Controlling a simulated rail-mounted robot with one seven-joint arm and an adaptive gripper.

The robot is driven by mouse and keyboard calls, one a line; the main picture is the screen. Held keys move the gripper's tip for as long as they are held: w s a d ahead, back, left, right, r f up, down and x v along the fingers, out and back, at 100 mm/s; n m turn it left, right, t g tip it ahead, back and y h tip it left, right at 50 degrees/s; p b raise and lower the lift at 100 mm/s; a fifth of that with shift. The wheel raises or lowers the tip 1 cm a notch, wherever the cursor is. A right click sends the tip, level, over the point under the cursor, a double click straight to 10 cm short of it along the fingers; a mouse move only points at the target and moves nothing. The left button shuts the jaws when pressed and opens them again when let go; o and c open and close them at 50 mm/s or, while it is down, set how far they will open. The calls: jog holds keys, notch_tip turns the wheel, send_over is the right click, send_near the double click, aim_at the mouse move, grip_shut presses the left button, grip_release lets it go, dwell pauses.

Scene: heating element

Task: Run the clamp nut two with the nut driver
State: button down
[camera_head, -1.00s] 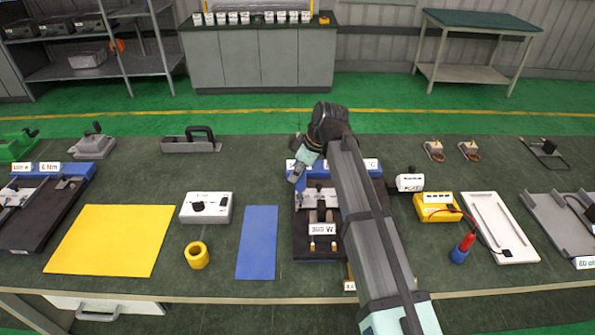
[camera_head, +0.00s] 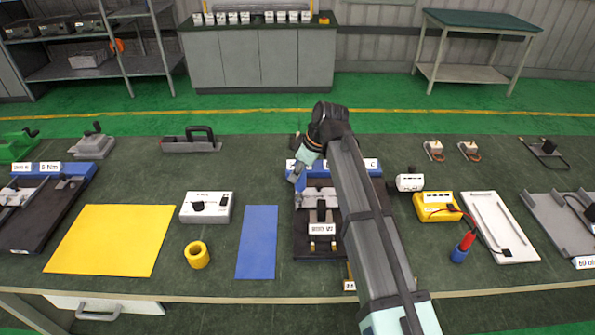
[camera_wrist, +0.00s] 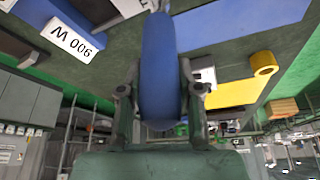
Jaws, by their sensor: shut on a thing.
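My gripper (camera_wrist: 161,95) is shut on the blue handle of the nut driver (camera_wrist: 160,70), which fills the middle of the wrist view. In the head view my gripper (camera_head: 302,170) is over the left part of the fixture (camera_head: 302,245), with the blue driver (camera_head: 300,184) below it, pointing down. The fixture has a dark base, a blue block at the back, grey clamp parts and a white label card (camera_head: 322,228). My arm covers its right side. The clamp nuts and the driver's tip are too small or hidden to make out.
A blue mat (camera_head: 257,243), a yellow mat (camera_head: 110,240), a yellow ring (camera_head: 197,255) and a white switch box (camera_head: 206,208) lie to the left. A yellow meter box (camera_head: 437,208) and a white tray (camera_head: 499,228) lie to the right.

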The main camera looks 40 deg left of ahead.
jog(key=shift+f, duration=0.1)
jog(key=shift+r+p, duration=1.5)
jog(key=shift+r, duration=1.55)
